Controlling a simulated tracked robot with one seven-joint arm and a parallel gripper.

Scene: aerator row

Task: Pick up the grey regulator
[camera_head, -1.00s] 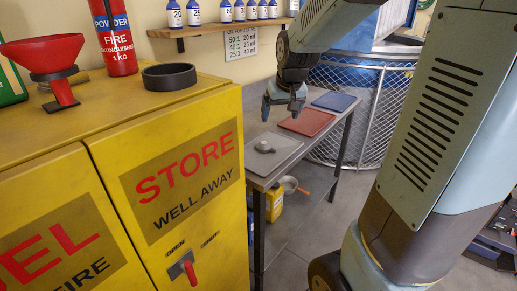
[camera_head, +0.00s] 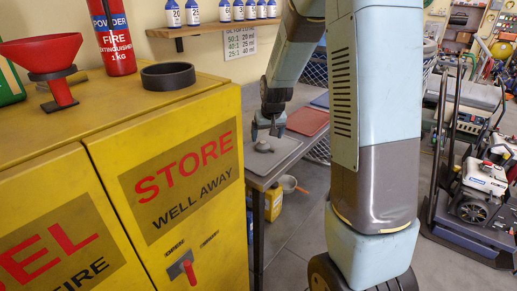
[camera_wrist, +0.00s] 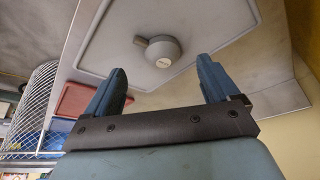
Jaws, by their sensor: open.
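The grey regulator (camera_head: 263,146) is a small round body with a short stub. It lies on a light grey mat (camera_head: 283,153) on the bench beyond the yellow cabinet. In the wrist view the regulator (camera_wrist: 165,53) lies past the fingertips, between their lines, with its darker stub to the left. My gripper (camera_head: 268,133) is open and empty, pointing down just above the regulator in the head view. In the wrist view both blue fingers of my gripper (camera_wrist: 162,70) stand apart, with a visible gap to the regulator.
A red mat (camera_head: 308,121) and a blue mat (camera_head: 321,100) lie farther along the bench. The yellow cabinet (camera_head: 110,130) stands close by, with a red funnel (camera_head: 45,50), black ring (camera_head: 168,75) and fire extinguisher (camera_head: 112,38) on top. A bottle shelf (camera_head: 215,29) hangs behind.

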